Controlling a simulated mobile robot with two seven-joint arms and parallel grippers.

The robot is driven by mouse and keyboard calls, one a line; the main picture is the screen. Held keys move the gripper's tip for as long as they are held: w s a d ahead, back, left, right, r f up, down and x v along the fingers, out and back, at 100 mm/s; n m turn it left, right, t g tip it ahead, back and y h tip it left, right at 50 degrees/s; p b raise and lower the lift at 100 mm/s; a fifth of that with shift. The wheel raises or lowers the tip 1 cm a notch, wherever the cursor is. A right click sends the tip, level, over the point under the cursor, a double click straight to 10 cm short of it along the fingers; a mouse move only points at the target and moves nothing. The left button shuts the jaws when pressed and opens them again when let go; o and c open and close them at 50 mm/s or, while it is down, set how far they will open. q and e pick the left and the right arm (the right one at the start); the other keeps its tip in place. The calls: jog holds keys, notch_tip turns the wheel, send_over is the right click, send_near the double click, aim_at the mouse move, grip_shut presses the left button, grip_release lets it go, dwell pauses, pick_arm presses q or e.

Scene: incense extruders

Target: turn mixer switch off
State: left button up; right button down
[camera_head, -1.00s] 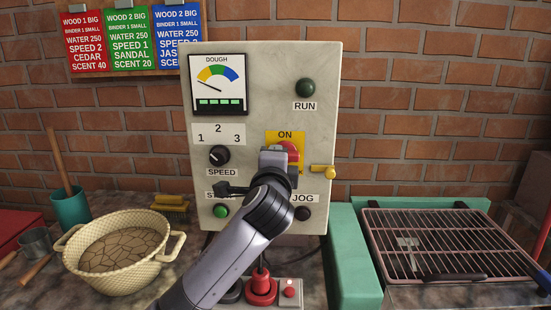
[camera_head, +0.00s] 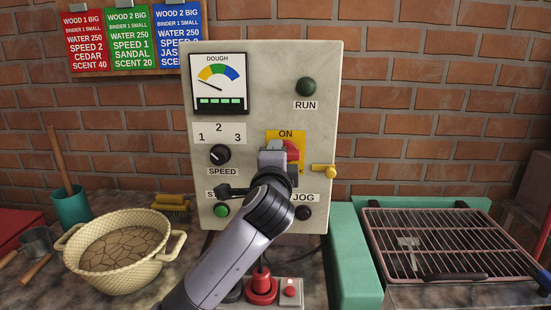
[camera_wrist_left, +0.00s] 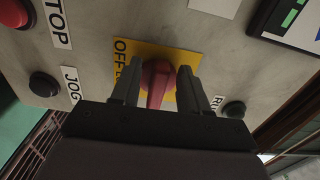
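The mixer switch is a red rotary handle (camera_head: 291,149) on a yellow plate (camera_head: 272,138) marked ON at its top, on the front of the pale control panel. In the left wrist view the red handle (camera_wrist_left: 156,82) lies between the two dark fingers of my left gripper (camera_wrist_left: 156,88), beside an OFF label. The fingers stand apart, with some space visible around the handle's narrow end. In the head view my left gripper (camera_head: 276,162) is in front of the plate and hides its lower part. My right gripper is not in view.
The panel carries a green RUN button (camera_head: 306,87), a SPEED knob (camera_head: 219,155), a dark JOG button (camera_head: 303,213) and a yellow knob (camera_head: 324,171) close by. A woven basket (camera_head: 120,280) stands at the left, a wire rack (camera_head: 440,235) at the right.

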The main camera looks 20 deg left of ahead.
pick_arm(q)
jog(key=v, duration=0.7)
jog(key=shift+b, duration=0.45)
jog(key=shift+s, duration=0.1)
jog(key=s+a+f+n+g+h, duration=0.15)
jog(key=s+f+n+g, duration=0.35)
jog(key=f, duration=0.6)
jog(key=s+a+f+n+g+h, duration=0.1)
jog(key=s+a+f+g, duration=0.1)
jog(key=s+f, duration=0.65)
jog(key=s+a+f+n+g+h, duration=0.1)
jog(key=s+f+n+g, duration=0.25)
jog(key=s+f, duration=0.5)
jog(key=s+a+f+n+g+h, duration=0.15)
jog(key=s+f+n+g, duration=0.35)
jog(key=s, duration=0.6)
jog(key=w+d+f+m+t+h, duration=0.2)
jog(key=w+d+f+t, duration=0.2)
jog(key=w+f+t, duration=0.2)
jog(key=shift+w+f+t+p, duration=0.35)
jog(key=shift+f+t+p, duration=0.1)
jog(key=shift+f+t, duration=0.85)
